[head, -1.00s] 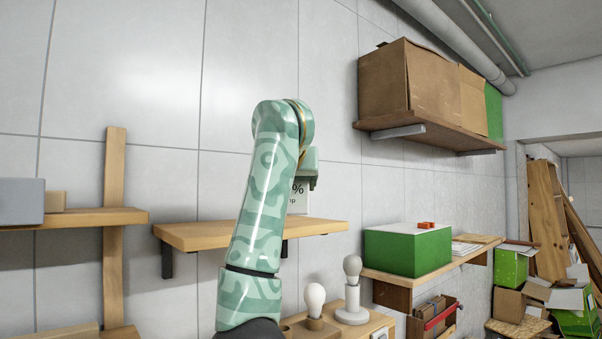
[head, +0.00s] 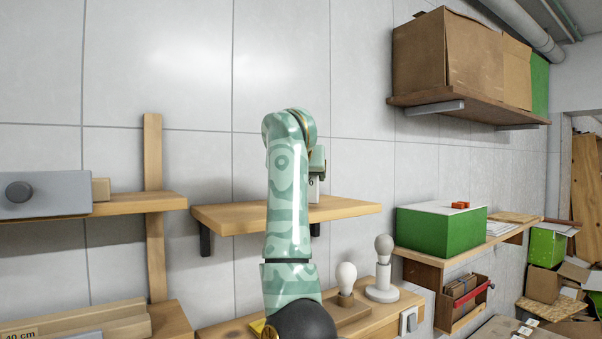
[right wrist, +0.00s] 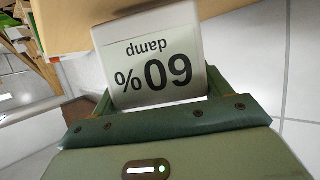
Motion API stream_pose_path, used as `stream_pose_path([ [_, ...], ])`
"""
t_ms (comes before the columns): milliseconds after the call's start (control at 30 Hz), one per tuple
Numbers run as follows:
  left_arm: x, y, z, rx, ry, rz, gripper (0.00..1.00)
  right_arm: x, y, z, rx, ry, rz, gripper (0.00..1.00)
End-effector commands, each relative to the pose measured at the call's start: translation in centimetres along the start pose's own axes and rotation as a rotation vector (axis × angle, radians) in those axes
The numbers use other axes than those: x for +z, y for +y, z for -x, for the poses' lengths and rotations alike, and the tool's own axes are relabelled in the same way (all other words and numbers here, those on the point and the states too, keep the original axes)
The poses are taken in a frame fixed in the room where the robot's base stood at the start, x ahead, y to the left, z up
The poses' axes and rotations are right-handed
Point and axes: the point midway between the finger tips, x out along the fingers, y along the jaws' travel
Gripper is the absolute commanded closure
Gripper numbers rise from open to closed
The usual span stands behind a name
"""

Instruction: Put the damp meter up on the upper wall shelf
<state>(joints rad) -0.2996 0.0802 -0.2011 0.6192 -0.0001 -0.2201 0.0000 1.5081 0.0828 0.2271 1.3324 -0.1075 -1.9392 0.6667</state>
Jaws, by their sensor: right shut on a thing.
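The damp meter is a pale block with a white face reading "60% damp"; it fills the upper middle of the right wrist view (right wrist: 158,60), upside down there. My right gripper (right wrist: 155,103) is shut on it. In the head view my right gripper (head: 318,170) is mostly behind my own arm, and only a sliver of the meter (head: 313,191) shows below it. The meter is at the bare wooden wall shelf (head: 240,217), its lower end close to the board. I cannot tell whether they touch. My left gripper is out of view.
Below the shelf, two bulbs on stands (head: 345,279) (head: 383,265) stand on a lower ledge. A green box (head: 440,232) is on a shelf to the right, with cardboard boxes (head: 460,55) higher up. A grey box (head: 50,194) is on the left shelf.

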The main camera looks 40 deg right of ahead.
Motion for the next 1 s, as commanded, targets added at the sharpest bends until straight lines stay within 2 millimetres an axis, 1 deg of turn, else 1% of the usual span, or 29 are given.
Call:
stream_pose_path([
  [233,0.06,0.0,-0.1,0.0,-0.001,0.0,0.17,0.11,0.02,-0.02,0.0,0.0,0.0,0.47],
  [667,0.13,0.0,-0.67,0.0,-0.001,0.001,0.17,0.93,0.02,-0.36,0.0,0.0,0.0,0.47],
  [700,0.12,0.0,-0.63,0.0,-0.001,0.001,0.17,0.88,0.03,-0.34,0.001,0.0,0.0,0.15],
  [733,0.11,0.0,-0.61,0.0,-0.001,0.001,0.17,0.86,0.03,-0.34,0.001,0.0,0.0,0.06],
  [767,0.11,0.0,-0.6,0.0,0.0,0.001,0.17,0.86,0.03,-0.33,0.0,0.0,0.0,0.0],
  [1000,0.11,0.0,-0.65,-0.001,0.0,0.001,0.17,0.86,0.0,-0.22,0.0,0.0,0.0,0.0],
])
